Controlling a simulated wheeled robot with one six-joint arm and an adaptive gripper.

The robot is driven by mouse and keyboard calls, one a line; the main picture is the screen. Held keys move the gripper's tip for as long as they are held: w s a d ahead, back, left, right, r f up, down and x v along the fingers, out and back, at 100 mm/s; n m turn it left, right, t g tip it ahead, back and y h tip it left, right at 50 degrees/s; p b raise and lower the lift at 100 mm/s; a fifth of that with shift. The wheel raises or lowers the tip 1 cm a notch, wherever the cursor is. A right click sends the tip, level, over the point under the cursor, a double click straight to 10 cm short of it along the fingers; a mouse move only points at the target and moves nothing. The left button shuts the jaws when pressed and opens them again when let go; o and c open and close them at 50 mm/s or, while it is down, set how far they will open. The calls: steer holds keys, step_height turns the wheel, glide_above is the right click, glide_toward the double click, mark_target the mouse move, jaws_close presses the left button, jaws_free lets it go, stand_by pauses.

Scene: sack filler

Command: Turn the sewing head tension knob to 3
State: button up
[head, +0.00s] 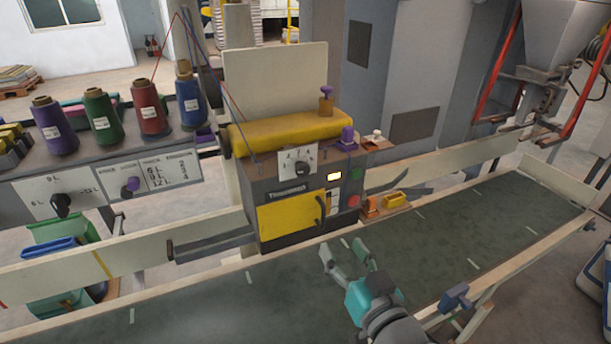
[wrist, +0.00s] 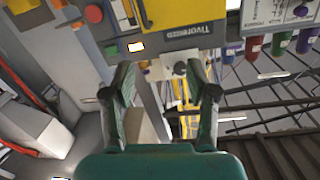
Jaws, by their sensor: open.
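The sewing head (head: 262,190) is a grey box with a yellow cover and a yellow front door, standing behind the green belt. A dark knob (head: 301,168) sits on a white dial plate (head: 288,157) on its upper front; the dial marks are too small to read. In the wrist view the sewing head (wrist: 150,45) appears upside down, with the dark knob (wrist: 180,68) beyond the gap between my fingers. My gripper (head: 341,250) is open and empty above the belt, in front of and below the sewing head, apart from the knob. Its fingers also show in the wrist view (wrist: 163,90).
Thread cones (head: 101,120) and a panel with two knobs stand left. Orange and yellow pieces (head: 395,199) lie right. The belt (head: 440,235) is clear.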

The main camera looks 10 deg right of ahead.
steer(key=n+y, duration=0.1)
glide_toward(304, 172)
steer(key=s, duration=0.1)
steer(key=x, duration=1)
steer(key=shift+w+d, duration=0.1)
steer(key=shift+w, duration=0.05)
jaws_close()
